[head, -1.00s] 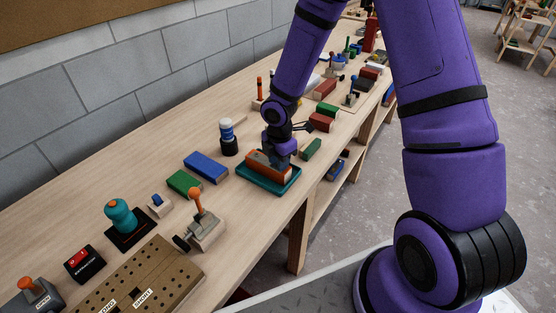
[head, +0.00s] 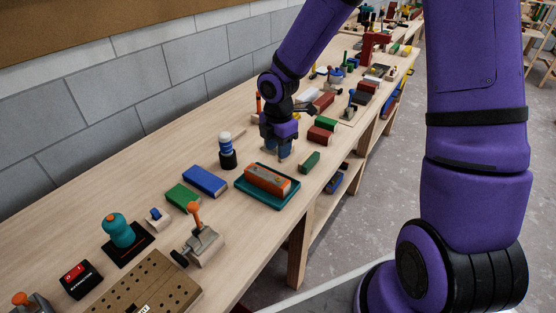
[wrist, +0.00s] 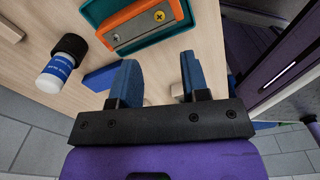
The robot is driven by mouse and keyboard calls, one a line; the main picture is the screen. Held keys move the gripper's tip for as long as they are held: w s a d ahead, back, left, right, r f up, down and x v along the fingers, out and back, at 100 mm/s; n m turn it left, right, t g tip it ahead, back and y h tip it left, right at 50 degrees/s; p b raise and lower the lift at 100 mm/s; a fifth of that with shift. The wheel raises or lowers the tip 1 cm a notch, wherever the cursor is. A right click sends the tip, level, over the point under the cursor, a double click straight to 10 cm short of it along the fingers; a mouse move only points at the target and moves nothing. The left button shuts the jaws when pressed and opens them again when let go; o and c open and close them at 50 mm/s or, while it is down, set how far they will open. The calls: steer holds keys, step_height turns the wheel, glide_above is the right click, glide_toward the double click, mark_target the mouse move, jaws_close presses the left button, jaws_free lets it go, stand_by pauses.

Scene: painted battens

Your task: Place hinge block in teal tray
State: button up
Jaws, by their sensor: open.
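The hinge block, an orange block with a grey metal plate and screws (head: 268,179), lies inside the teal tray (head: 285,201) on the workbench. In the wrist view the block (wrist: 137,20) and part of the tray (wrist: 184,33) show at the top edge, beyond the fingertips. My gripper (head: 282,152) is above the bench behind the tray, apart from the block. In the wrist view its two blue fingers (wrist: 158,80) are spread with nothing between them.
A blue-and-white bottle with a black cap (head: 226,152) stands left of my gripper. Blue (head: 205,180) and green (head: 182,197) blocks lie left of the tray. A dark green block (head: 309,162) and a dark red one (head: 320,134) lie to its right.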

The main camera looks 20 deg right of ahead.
steer(key=s+d+r+m+t+h, duration=0.1)
steer(key=s+d+r+m, duration=0.1)
steer(key=s+r+m, duration=0.3)
steer(key=s+d+r+m+t, duration=0.1)
steer(key=s+r+m, duration=0.1)
steer(key=r, duration=0.6)
steer(key=s+d+r+m+t+h, duration=0.1)
steer(key=s+d+r+m, duration=0.1)
steer(key=s+r+m, duration=0.3)
steer(key=s+d+r+m+t+y, duration=0.2)
steer(key=s+r+m, duration=0.7)
steer(key=s, duration=0.4)
steer(key=shift+m, duration=0.4)
